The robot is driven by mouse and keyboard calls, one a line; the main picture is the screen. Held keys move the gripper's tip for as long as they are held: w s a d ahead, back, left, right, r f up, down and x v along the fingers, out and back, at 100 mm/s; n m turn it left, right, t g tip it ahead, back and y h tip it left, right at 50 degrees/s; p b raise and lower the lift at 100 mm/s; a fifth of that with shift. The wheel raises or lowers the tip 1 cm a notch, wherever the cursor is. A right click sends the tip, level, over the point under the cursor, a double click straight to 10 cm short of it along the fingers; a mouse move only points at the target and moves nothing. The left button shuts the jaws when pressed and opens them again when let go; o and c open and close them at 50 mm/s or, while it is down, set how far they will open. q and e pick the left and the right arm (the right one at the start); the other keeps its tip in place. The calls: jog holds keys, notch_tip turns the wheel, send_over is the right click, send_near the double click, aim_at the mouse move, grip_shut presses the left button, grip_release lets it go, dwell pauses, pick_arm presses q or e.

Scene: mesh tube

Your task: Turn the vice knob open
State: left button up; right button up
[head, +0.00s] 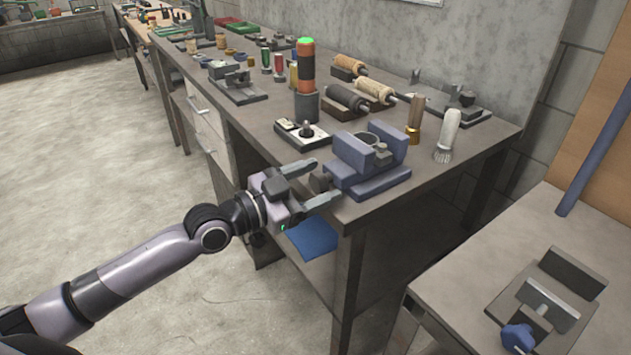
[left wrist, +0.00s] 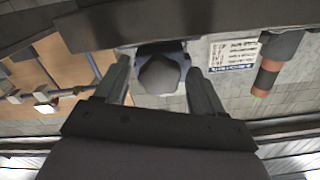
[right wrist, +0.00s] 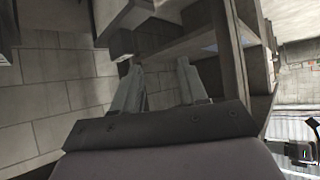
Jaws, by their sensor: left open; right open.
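A blue-grey vice (head: 370,180) sits near the front edge of the workbench. Its dark knob (head: 319,181) sticks out on the left side of the vice. My left gripper (head: 325,178) is open, with one finger on each side of the knob. In the left wrist view the rounded knob (left wrist: 160,76) shows between the open fingers (left wrist: 159,64), with visible gaps on both sides. My right gripper (right wrist: 159,65) is open and empty in the right wrist view. It is outside the head view.
The workbench (head: 463,158) also holds an orange-and-black cylinder with a green top (head: 306,66), a small switch box (head: 303,134), a brush (head: 447,135) and several rollers. A lower table (head: 450,290) at the right carries another clamp with a blue knob (head: 518,339). Open floor lies at the left.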

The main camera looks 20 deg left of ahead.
pick_arm(q)
jog(key=shift+w+d, duration=0.1)
jog(key=c, duration=1.1)
jog(key=shift+o, duration=0.2)
jog(key=shift+n, duration=0.3)
